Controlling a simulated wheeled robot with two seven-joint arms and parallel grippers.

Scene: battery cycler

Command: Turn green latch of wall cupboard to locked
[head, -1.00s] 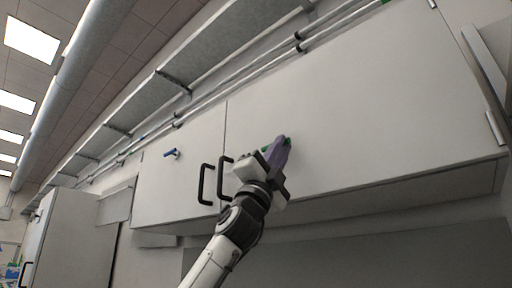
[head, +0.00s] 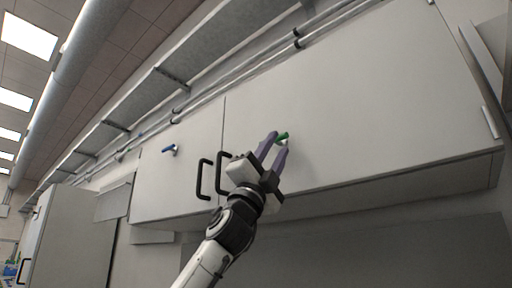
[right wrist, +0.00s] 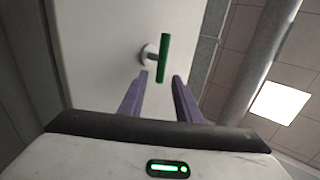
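The green latch (head: 282,137) sits on the right door of the wall cupboard (head: 350,110). In the right wrist view the green latch (right wrist: 163,58) is a bar on a round pale mount, just beyond the fingertips. My right gripper (head: 279,142) is open, its two purple fingers spread just below the latch. In the right wrist view the gripper (right wrist: 160,80) has the lower end of the bar roughly between its tips; I cannot tell if they touch. My left gripper is not in view.
A blue latch (head: 169,150) is on the left door. Two black door handles (head: 204,180) stand out left of my right gripper. Pipes and a metal tray run above the cupboard. The door face right of the latch is clear.

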